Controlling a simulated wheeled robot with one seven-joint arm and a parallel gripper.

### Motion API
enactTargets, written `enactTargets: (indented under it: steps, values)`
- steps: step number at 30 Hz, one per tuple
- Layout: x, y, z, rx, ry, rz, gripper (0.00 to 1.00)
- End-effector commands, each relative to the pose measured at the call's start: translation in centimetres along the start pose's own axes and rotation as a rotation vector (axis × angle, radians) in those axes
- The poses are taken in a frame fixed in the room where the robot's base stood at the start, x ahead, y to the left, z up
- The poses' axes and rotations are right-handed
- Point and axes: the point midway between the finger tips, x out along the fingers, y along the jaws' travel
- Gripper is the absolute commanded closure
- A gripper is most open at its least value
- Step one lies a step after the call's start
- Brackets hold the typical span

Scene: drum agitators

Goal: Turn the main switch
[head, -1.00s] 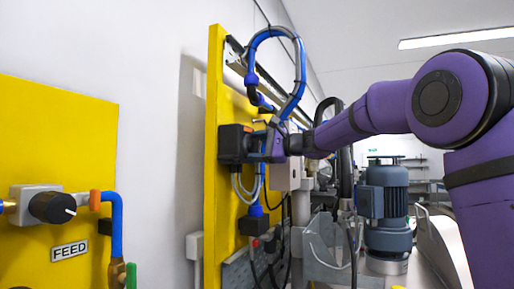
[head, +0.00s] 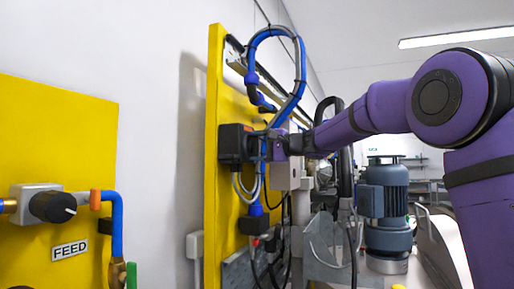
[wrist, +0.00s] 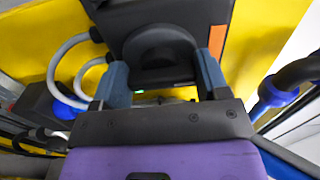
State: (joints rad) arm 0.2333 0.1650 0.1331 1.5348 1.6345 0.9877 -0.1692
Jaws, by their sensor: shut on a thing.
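The main switch appears to be the black box (head: 234,143) on the tall yellow panel in the head view. In the wrist view, its dark housing (wrist: 185,12) carries a round black knob (wrist: 158,45). My gripper (wrist: 162,70) has its two blue-grey fingers on either side of this knob and is shut on it. In the head view, my gripper (head: 262,146) reaches the front of the box from the right. Its fingertips and the knob are mostly hidden there by cables and the gripper body.
Blue and grey hoses (head: 301,75) loop close above and across my gripper. A yellow board (head: 60,130) at the left carries a black knob (head: 52,207) over a FEED label (head: 69,251). A blue-grey motor (head: 386,205) stands below my arm.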

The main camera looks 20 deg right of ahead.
Motion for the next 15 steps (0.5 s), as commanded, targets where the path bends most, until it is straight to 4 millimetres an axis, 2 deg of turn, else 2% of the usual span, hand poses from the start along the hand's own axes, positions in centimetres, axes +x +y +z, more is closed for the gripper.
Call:
enactTargets:
  steps: [6,7,10,15]
  values:
    - [-0.02,0.25,-0.05,0.000,0.000,0.004,0.56]
    - [-0.02,0.25,-0.05,0.000,0.000,0.004,0.30]
    - [-0.02,0.20,-0.05,0.001,0.000,0.004,0.07]
    - [-0.01,0.12,-0.02,0.001,0.000,0.002,0.06]
